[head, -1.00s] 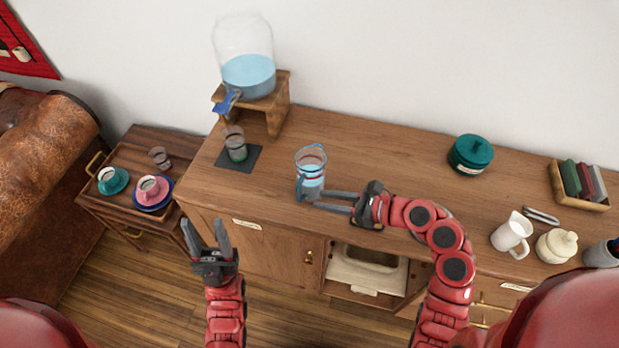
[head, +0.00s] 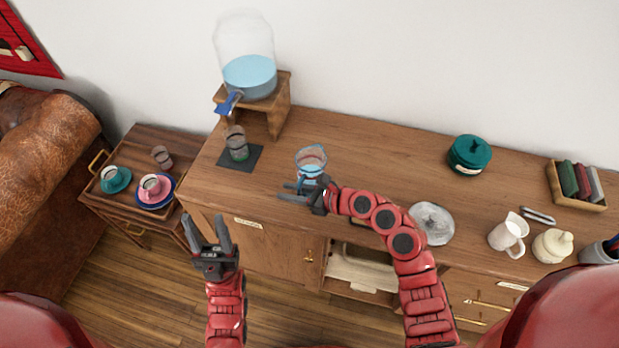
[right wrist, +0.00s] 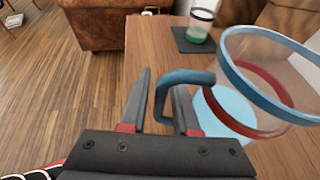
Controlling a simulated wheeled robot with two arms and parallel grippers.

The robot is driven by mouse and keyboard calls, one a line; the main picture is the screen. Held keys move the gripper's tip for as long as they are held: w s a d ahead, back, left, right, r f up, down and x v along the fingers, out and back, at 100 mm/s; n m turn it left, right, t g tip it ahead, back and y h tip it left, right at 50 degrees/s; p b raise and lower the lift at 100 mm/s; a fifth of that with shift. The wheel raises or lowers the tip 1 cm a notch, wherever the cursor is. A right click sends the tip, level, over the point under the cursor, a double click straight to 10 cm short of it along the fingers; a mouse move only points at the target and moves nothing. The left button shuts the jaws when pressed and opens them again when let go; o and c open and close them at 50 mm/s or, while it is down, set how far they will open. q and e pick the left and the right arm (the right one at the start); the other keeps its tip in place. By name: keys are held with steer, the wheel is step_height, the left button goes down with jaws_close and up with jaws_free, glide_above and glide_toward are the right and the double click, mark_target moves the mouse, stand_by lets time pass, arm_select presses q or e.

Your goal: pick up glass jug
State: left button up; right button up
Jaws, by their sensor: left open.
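The glass jug (head: 311,160) stands on the wooden sideboard. It is clear with a blue rim, a red band, a blue handle and pale blue liquid inside. My right gripper (head: 287,191) is at the jug's near side, its fingers pointing left. In the right wrist view the jug's blue handle (right wrist: 184,77) comes down between the fingers of my right gripper (right wrist: 161,82), which are apart, with a gap beside the handle. The jug's body is to the right of the fingers. My left gripper (head: 206,234) is open and empty in front of the sideboard.
A water dispenser (head: 249,72) on a wooden stand and a glass on a dark mat (head: 228,163) are behind the jug to the left. A clear glass dish (head: 432,224), a white pitcher (head: 509,236) and a teal pot (head: 469,155) stand to the right.

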steer(key=shift+a, duration=0.1)
jaws_close()
stand_by(1.4)
